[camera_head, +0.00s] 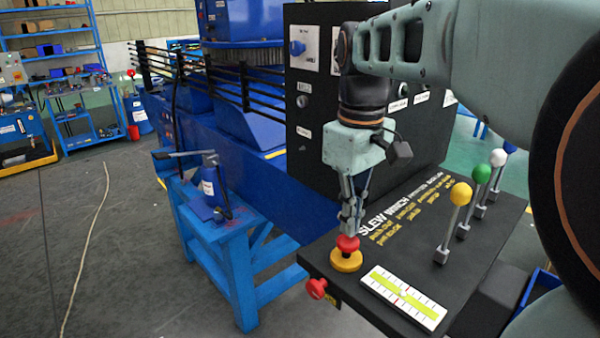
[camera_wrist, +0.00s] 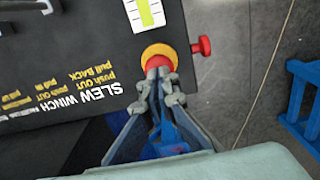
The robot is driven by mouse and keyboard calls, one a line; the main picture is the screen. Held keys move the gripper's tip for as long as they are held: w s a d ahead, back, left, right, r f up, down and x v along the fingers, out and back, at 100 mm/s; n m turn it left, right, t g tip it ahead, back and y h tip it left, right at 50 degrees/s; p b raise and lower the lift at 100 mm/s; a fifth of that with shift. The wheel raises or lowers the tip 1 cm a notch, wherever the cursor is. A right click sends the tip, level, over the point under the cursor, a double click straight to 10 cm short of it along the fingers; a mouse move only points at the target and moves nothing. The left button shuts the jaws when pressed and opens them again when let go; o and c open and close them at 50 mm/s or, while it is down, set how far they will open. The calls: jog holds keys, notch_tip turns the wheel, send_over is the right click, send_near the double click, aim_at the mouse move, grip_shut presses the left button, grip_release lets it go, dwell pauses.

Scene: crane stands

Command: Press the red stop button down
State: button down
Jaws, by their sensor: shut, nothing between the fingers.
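The red stop button (camera_head: 347,243) sits on a round yellow base (camera_head: 346,261) at the near left corner of the black console top. My gripper (camera_head: 349,228) is shut and points down, its fingertips right at the top of the red button. In the wrist view the red button (camera_wrist: 158,62) shows just past the tips of my shut gripper (camera_wrist: 160,72), which hide part of it. The tips look to be touching the button or very close; I cannot tell which, nor how far down it is.
A second red knob (camera_head: 316,288) sticks out of the console's side. A yellow-and-white scale plate (camera_head: 403,297) lies right of the button. Levers with yellow (camera_head: 461,194), green (camera_head: 498,157) and other knobs stand farther right. A blue stand (camera_head: 235,240) is at left.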

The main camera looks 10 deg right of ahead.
aim_at(349, 239)
jog(key=shift+f, duration=0.6)
notch_tip(349, 239, down, 2)
jog(key=shift+f+b, duration=0.1)
jog(key=shift+b, duration=0.55)
jog(key=shift+r+p, duration=0.55)
jog(key=shift+r, duration=0.05)
notch_tip(349, 239, up, 13)
jog(key=p, duration=0.2)
jog(key=shift+p, duration=0.4)
